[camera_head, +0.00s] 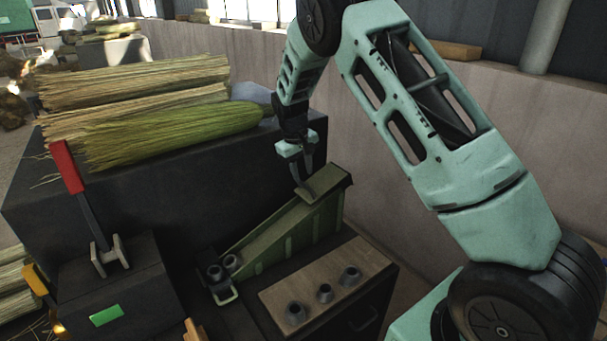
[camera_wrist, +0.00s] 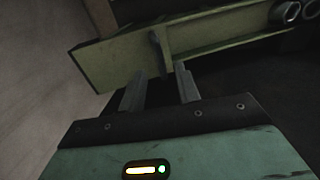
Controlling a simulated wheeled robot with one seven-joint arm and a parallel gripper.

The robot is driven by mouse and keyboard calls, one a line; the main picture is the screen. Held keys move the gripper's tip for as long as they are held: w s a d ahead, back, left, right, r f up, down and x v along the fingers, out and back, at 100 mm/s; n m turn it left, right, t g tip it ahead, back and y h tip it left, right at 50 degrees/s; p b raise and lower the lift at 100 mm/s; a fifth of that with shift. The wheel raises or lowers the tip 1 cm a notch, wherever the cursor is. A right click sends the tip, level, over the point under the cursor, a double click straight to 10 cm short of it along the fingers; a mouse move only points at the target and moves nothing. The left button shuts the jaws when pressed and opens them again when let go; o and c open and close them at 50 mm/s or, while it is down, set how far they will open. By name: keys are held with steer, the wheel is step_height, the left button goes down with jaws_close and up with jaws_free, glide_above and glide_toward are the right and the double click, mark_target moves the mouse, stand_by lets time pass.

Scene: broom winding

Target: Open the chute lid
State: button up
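The green sloping chute (camera_head: 290,232) stands on a dark cabinet, its high end at the right and its low end toward the front left. A flat plate, which looks like its lid (camera_head: 322,184), covers the high end. My gripper (camera_head: 303,182) points down at this end. In the wrist view the chute (camera_wrist: 105,62) lies just beyond my open fingers (camera_wrist: 159,80). A small upright tab (camera_wrist: 158,47) on its side is in line with the gap between the fingertips. The gap looks empty. I cannot tell whether a finger touches the chute.
Grey ring-shaped parts sit at the chute's low end (camera_head: 222,268). A wooden board (camera_head: 325,290) with several grey conical parts lies in front. A red-handled lever (camera_head: 68,168) stands left. Straw bundles (camera_head: 140,85) lie on the dark block behind. A wall runs behind my arm.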

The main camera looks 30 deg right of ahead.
mark_target(304, 184)
steer(key=shift+d+f+p, duration=0.15)
steer(key=shift+f+p, duration=0.05)
steer(key=shift+f, duration=0.65)
steer(key=shift+d+f+p, duration=0.15)
steer(key=shift+f, duration=0.7)
jaws_close()
steer(key=shift+r, duration=0.1)
